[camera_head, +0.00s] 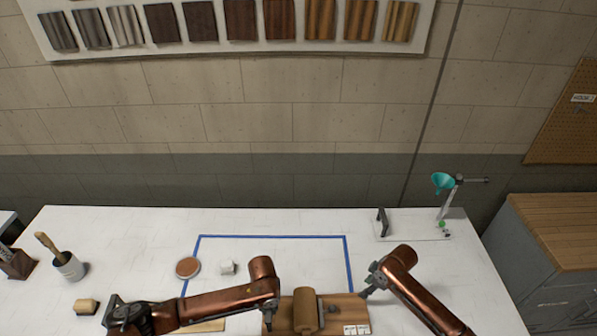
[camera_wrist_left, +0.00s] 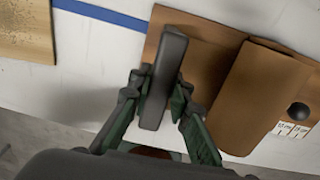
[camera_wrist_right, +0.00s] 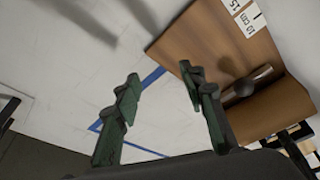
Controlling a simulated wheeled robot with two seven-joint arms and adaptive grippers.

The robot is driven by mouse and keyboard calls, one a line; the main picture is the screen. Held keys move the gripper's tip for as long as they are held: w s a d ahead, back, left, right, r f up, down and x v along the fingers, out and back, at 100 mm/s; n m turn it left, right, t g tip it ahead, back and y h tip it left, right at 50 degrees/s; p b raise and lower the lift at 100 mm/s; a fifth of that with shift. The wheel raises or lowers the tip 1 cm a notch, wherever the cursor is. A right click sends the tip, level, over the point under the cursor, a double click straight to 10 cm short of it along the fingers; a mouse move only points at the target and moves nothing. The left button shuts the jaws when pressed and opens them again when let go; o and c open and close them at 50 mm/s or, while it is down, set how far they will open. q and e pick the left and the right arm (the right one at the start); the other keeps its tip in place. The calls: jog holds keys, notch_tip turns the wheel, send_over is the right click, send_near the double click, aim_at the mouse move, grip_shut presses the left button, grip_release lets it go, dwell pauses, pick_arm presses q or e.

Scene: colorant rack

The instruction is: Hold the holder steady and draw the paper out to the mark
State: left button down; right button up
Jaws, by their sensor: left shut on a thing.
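The wooden holder (camera_head: 343,308) stands at the front edge of the white table, with a brown paper roll (camera_head: 305,311) on it. White marked labels (camera_head: 356,329) sit on its right part; they also show in the right wrist view (camera_wrist_right: 245,16). My left gripper (camera_head: 270,309) is at the holder's left end. In the left wrist view it is shut on a dark upright bar (camera_wrist_left: 165,85) of the holder, left of the brown roll (camera_wrist_left: 262,95). My right gripper (camera_wrist_right: 160,88) is open and empty, beside the holder's right end. I cannot make out a free paper edge.
Blue tape (camera_head: 270,236) outlines an area behind the holder. A brush cup (camera_head: 69,266) stands far left. A stand with a teal funnel (camera_head: 443,182) is back right. The taped area's middle is clear.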

aim_at(333, 307)
jog(key=s+a+r+n, duration=0.1)
jog(key=a+n, duration=0.1)
jog(key=a, duration=0.2)
jog(key=s+a+r+n+g+h, duration=0.1)
jog(key=s+a+r+n, duration=0.1)
jog(key=a, duration=0.2)
jog(key=s+a+r+n+h, duration=0.1)
jog(key=s+a+r, duration=0.1)
jog(key=a, duration=0.2)
jog(key=shift+s+a+r+n+g, duration=0.1)
jog(key=shift+s+a+n+g, duration=0.15)
jog(key=shift+n+g, duration=0.15)
jog(key=shift+s+a+r+n+h, duration=0.15)
jog(key=shift+s+a+n+h, duration=0.1)
jog(key=shift+n+h, duration=0.05)
jog(key=shift+s, duration=0.15)
jog(key=shift+f, duration=5.05)
grip_shut()
